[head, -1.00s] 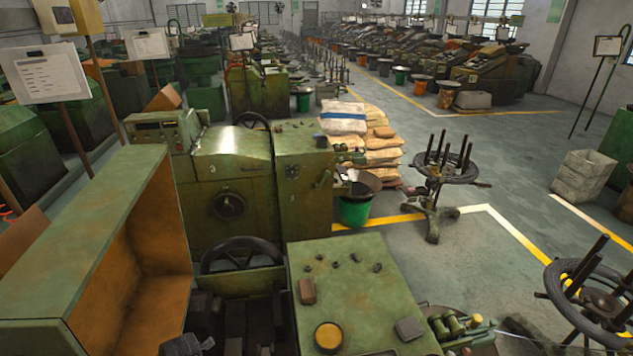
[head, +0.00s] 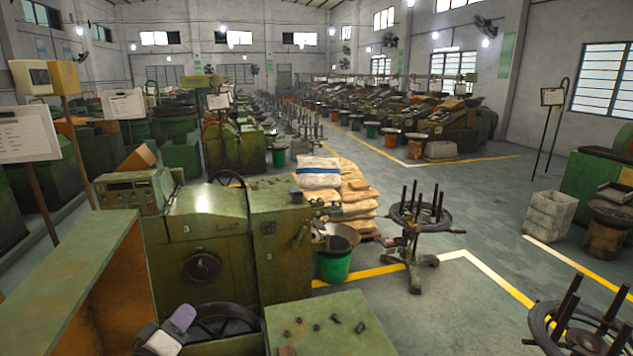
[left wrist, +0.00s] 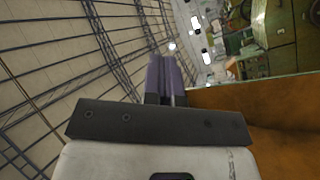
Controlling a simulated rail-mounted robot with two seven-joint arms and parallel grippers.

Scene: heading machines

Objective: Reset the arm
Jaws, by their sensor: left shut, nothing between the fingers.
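My left gripper (head: 180,320) shows at the bottom left of the head view, grey-white with purple finger pads. It is in front of the green machine (head: 205,230), beside the open green cabinet (head: 85,250) with the orange-brown inside. In the left wrist view its purple fingers (left wrist: 168,75) are together, with nothing between them. My right gripper is in neither view.
A green-topped machine box (head: 330,325) stands at the bottom middle. A green bucket (head: 333,266), stacked sacks (head: 355,205) and a wheel stand (head: 415,240) are beyond. In the wrist view, a wire mesh (left wrist: 60,70) fills the left.

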